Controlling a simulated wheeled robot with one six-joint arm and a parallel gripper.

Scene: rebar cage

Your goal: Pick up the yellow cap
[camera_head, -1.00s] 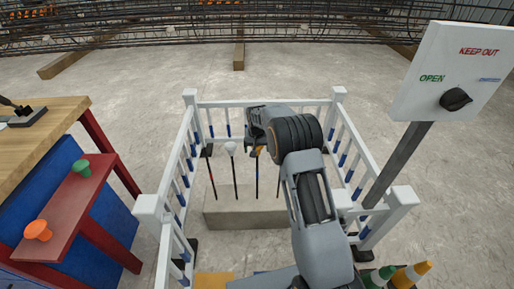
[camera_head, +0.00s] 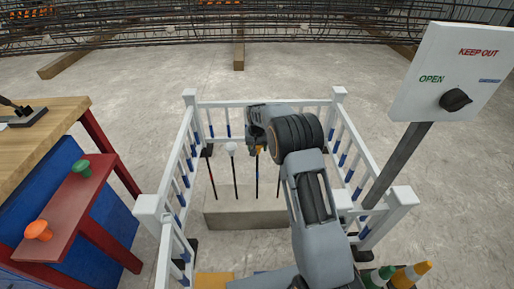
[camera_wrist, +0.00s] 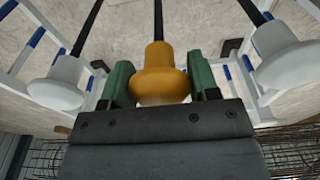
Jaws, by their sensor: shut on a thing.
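The yellow cap (camera_wrist: 158,75) is a rounded, flared piece on the end of a dark upright rod, seen close in the wrist view. My gripper (camera_wrist: 157,80) has its two green fingers on either side of the cap, shut on it. In the head view, a small part of the yellow cap (camera_head: 260,149) shows under my gripper (camera_head: 257,138), at the top of a rod. The cap still appears in line with its rod; I cannot tell whether it has lifted from it.
White caps stand on neighbouring rods, left (camera_wrist: 62,83) and right (camera_wrist: 288,52) in the wrist view. The rods rise from a concrete block (camera_head: 240,218) inside a white railing (camera_head: 265,103). A red shelf (camera_head: 70,215) holds a green cap (camera_head: 82,168) and an orange cap (camera_head: 38,230). A sign (camera_head: 455,75) stands right.

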